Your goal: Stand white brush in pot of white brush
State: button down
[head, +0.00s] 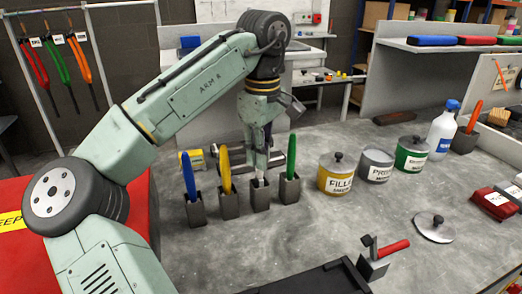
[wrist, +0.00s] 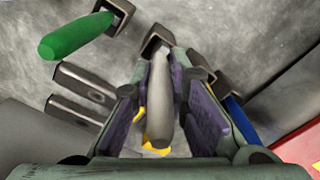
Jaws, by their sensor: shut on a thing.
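The white brush is a pale upright handle between my gripper's fingers in the wrist view (wrist: 165,90). A small white part of it shows below the fingers in the head view (head: 260,182). My gripper (head: 262,163) is shut on it, directly above the third dark grey pot from the left (head: 260,200). That pot also shows in the wrist view (wrist: 157,42). The brush's lower end is at the pot's mouth; how deep it sits is hidden.
Pots with a blue brush (head: 188,178) and a yellow brush (head: 225,170) stand to the left. A green brush (head: 291,157) stands in a pot close on the right. Filler (head: 336,180), primer (head: 376,165) and green (head: 412,155) tins stand farther right.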

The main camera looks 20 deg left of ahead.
jog(key=shift+a+f, duration=0.1)
jog(key=shift+f, duration=0.75)
jog(key=c, duration=1.5)
grip_release()
jog(key=shift+r, duration=0.1)
jog(key=r, duration=0.9)
jog(key=shift+s+d+r, duration=0.1)
jog(key=shift+d+r, duration=0.1)
jog(key=shift+r, duration=0.05)
